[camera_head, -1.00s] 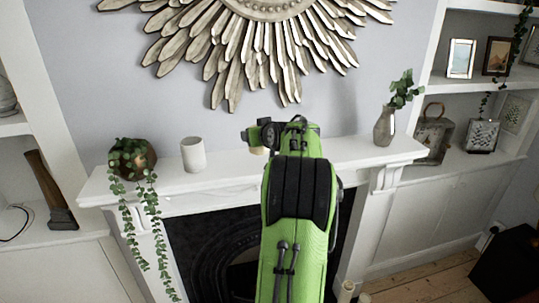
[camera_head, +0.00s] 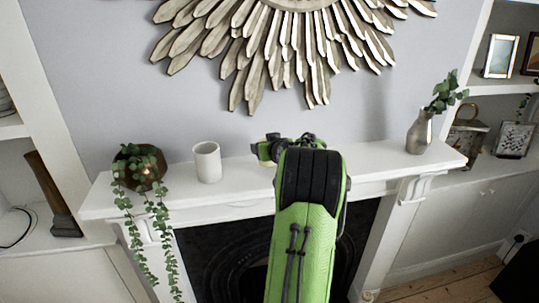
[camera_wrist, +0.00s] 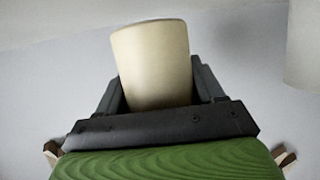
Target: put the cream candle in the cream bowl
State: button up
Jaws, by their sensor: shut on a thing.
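The cream candle (camera_wrist: 152,65) is a plain, slightly tapered cylinder. In the wrist view it stands between the two dark fingers of my gripper (camera_wrist: 160,88), which is shut on it. In the head view my gripper (camera_head: 268,150) is over the mantel shelf, right of a cream cup-shaped vessel (camera_head: 207,163), the only thing there that looks like the cream bowl. The candle is mostly hidden there behind my gripper and arm. A blurred pale shape (camera_wrist: 304,45) at the wrist view's right edge may be that vessel.
The white mantel shelf (camera_head: 370,167) holds a trailing plant in a dark pot (camera_head: 143,168) on the left and a grey vase with leaves (camera_head: 419,133) on the right. A sunburst wall ornament (camera_head: 290,45) hangs behind. The shelf between vessel and vase looks clear around my arm.

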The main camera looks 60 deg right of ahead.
jog(key=f, duration=0.2)
jog(key=shift+w+d+f, duration=0.15)
jog(key=shift+w+f, duration=0.15)
jog(key=shift+f, duration=0.05)
jog(key=shift+s+r, duration=0.1)
jog(key=shift+s, duration=0.05)
jog(key=shift+f, duration=0.2)
jog(key=o, duration=1.2)
jog(key=shift+r, duration=0.2)
jog(key=b+v, duration=0.2)
jog(key=v, duration=1)
